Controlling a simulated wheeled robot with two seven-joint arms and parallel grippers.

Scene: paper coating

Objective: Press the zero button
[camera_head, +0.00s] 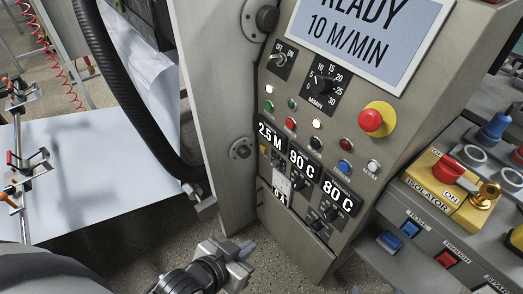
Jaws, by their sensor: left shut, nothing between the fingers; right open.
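A grey control panel (262,150) stands in the middle of the view, with two slanting rows of small round buttons. The rows include a white button (373,166), a blue button (343,167), a red button (291,124) and a green button (267,104). Their labels are too small to read, so I cannot tell which is the zero button. My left gripper (241,262) is shut and empty at the bottom centre. It is in front of the panel's lower left edge, below the buttons and apart from them. My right gripper is not in view.
A red emergency knob (370,120) sticks out at the panel's right. Selector knobs and readouts (302,160) sit below the buttons. A console with a yellow isolator box (452,195) stands right. A black hose (140,110) and white paper sheet (100,160) are left.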

